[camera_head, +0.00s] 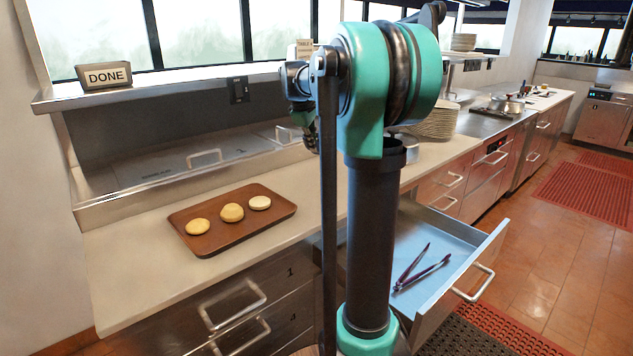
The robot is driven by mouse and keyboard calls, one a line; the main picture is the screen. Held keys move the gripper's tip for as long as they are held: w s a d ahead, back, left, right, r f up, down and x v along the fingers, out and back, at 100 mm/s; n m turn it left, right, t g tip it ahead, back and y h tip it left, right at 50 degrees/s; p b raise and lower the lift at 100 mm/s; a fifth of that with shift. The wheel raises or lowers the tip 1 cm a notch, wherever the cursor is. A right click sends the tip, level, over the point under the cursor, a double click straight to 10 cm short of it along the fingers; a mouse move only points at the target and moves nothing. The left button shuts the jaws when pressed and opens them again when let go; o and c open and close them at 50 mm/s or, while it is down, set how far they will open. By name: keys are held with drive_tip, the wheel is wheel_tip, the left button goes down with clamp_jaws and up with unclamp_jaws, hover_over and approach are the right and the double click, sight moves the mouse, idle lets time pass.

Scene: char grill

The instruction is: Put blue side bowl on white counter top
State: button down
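The white counter top (130,262) runs from the left foreground toward the back right, partly hidden behind my teal and black arm. I cannot make out a blue side bowl. A dark jointed part (302,108) left of my arm's upper joint appears to be my gripper, above the counter. Its fingers are not clear, so I cannot tell whether it is open or shut, and I see nothing held. An open drawer (487,256) with a light blue inside stands right of my arm and holds dark tongs (420,270).
A brown tray (228,244) with three buns (232,212) lies on the counter. Stacked plates (437,122) stand farther back. A DONE sign (104,76) sits on the ledge (175,83). The open drawer juts over the floor (560,250). Bare counter shows around the tray.

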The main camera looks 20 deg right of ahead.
wheel_tip(320, 180, down, 14)
drive_tip(key=shift+f, duration=0.15)
idle(0.3)
drive_tip(key=shift+f, duration=0.1)
drive_tip(key=c, duration=2.1)
unclamp_jaws()
drive_tip(key=o, duration=0.4)
drive_tip(key=v, duration=1.2)
